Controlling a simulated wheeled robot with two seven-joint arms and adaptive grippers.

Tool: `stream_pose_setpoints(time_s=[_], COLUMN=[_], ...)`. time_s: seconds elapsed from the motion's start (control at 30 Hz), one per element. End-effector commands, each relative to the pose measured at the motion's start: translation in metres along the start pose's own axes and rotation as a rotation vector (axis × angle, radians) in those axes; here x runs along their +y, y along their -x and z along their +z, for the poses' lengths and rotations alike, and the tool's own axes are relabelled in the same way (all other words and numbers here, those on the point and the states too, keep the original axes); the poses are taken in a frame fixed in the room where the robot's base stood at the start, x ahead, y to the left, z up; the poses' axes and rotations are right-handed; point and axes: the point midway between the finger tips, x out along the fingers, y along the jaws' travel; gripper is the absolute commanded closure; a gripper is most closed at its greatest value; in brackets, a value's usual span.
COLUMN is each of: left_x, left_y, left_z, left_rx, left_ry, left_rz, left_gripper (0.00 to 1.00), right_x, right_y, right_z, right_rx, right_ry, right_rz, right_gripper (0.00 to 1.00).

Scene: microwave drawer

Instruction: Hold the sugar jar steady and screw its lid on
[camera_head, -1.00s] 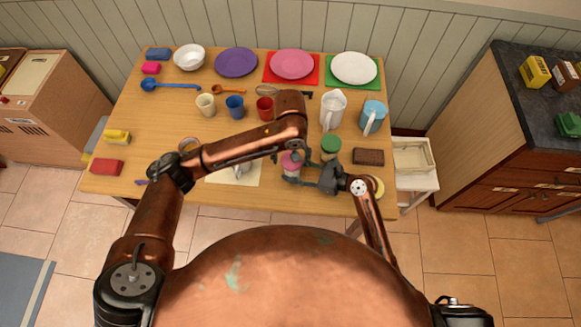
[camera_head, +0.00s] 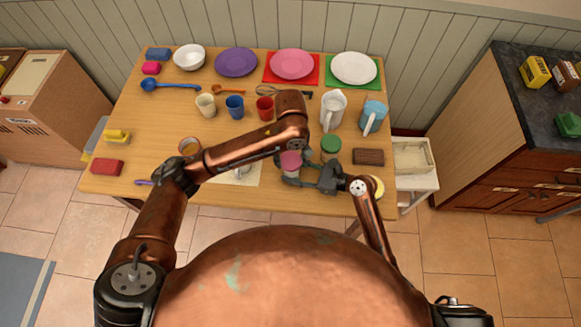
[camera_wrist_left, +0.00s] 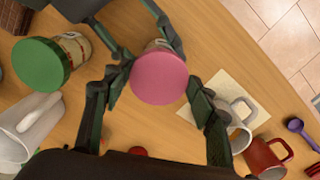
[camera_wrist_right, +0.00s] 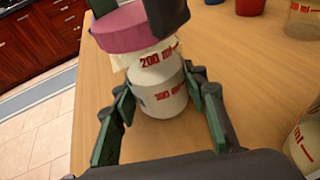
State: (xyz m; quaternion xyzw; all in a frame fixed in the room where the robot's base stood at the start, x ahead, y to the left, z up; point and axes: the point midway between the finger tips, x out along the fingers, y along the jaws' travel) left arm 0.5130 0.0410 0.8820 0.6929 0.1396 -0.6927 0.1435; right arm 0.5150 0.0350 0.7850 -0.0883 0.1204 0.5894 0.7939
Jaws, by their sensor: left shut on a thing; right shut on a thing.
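The sugar jar (camera_wrist_right: 165,90) is pale with red measuring marks and stands upright on the table in the right wrist view. My right gripper (camera_wrist_right: 158,98) is shut around its body from the side. The pink lid (camera_wrist_left: 159,78) is over the jar's mouth, between the fingers of my left gripper (camera_wrist_left: 158,90), which is shut on it from above. The lid also shows in the head view (camera_head: 290,162). In the right wrist view a pale band shows under the lid (camera_wrist_right: 130,27); whether the threads meet is hidden.
A green-lidded jar (camera_head: 330,144) stands close behind and right of the sugar jar. A brown block (camera_head: 368,156) lies farther right. A white jug (camera_head: 333,110), a blue jug (camera_head: 373,117) and a red cup (camera_head: 265,107) stand behind. The table's front edge is near.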

Motion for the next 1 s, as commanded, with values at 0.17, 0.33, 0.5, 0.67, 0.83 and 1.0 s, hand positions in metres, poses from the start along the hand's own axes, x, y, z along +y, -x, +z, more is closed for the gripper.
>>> stream_pose_setpoints(time_s=[0.17, 0.33, 0.5, 0.67, 0.83, 1.0], left_x=[-0.0043, -0.0055, -0.0065, -0.0066, -0.0071, -0.007], left_y=[-0.0021, -0.0026, -0.0027, -0.0034, -0.0036, -0.0037], left_z=[-0.001, -0.0014, -0.0022, -0.0016, -0.0018, -0.0014], left_rx=[-0.001, 0.0, 0.0, -0.004, -0.005, -0.008], left_ry=[0.002, -0.015, -0.209, -0.371, -0.478, -0.698], left_rz=[-0.013, -0.017, -0.019, -0.019, -0.02, -0.02], left_gripper=[0.72, 0.77, 0.77, 0.77, 0.77, 0.77], right_x=[-0.0051, -0.0063, -0.0073, -0.0077, -0.0079, -0.0081], right_y=[0.0032, 0.004, 0.0046, 0.0048, 0.0049, 0.005], right_z=[0.0001, -0.0001, -0.0002, -0.0004, -0.0004, -0.0004], right_rx=[0.0, 0.0, 0.0, 0.001, 0.002, 0.002], right_ry=[-0.001, -0.001, 0.0, 0.001, 0.002, 0.002], right_rz=[-0.012, -0.015, -0.018, -0.019, -0.019, -0.02], right_gripper=[1.0, 1.0, 1.0, 1.0, 1.0, 1.0])
